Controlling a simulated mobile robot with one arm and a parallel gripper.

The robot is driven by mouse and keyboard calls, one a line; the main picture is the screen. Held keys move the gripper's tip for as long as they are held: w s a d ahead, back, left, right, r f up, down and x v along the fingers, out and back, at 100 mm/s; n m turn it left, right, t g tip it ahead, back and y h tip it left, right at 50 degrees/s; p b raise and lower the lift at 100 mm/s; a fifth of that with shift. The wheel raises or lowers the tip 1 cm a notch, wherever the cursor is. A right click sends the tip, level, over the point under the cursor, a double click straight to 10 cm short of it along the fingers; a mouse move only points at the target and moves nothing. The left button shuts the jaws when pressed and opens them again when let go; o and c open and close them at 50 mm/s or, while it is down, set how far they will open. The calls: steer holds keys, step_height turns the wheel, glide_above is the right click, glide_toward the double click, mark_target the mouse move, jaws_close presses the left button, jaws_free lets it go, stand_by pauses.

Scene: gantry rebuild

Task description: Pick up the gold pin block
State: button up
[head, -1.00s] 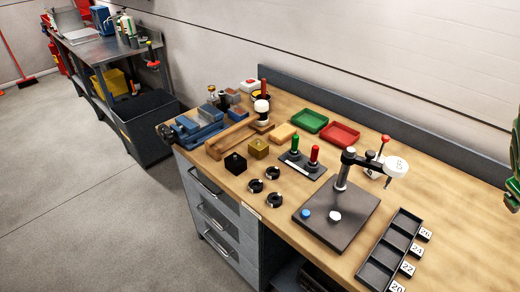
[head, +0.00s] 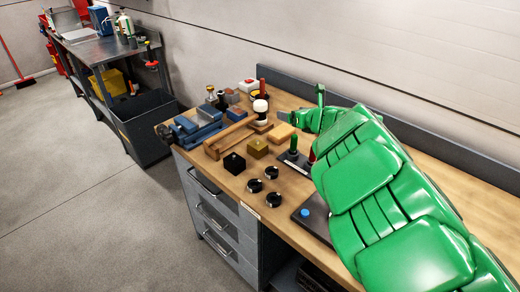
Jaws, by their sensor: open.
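The gold pin block (head: 258,149), a small gold cube with a pin on top, stands on the wooden bench top. It is right of a similar black block (head: 234,164) and in front of a wooden piece. My gripper (head: 302,110), at the end of my green arm, is open above the bench, right of the gold block and apart from it. I see nothing between its fingers. My arm hides the red and green trays, most of the dark stand and the numbered rack.
Several black rings (head: 271,172) lie in front.

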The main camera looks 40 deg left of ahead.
mark_target(262, 147)
steer(key=s+a+f+n+g, duration=0.1)
steer(key=s, duration=0.2)
steer(key=s+a+f+n+g, duration=0.1)
steer(key=s+a+f+n, duration=0.1)
steer(key=s, duration=0.1)
steer(key=s+a+f+n+g, duration=0.1)
steer(key=s+a+f+g, duration=0.1)
steer(key=s, duration=0.1)
steer(key=shift+s+a+n, duration=0.15)
steer(key=shift+s+n, duration=0.05)
steer(key=shift+n, duration=0.1)
steer(key=shift+f, duration=3.45)
steer(key=shift+x, duration=2.4)
steer(key=shift+w+r, duration=0.1)
steer(key=c, duration=1.3)
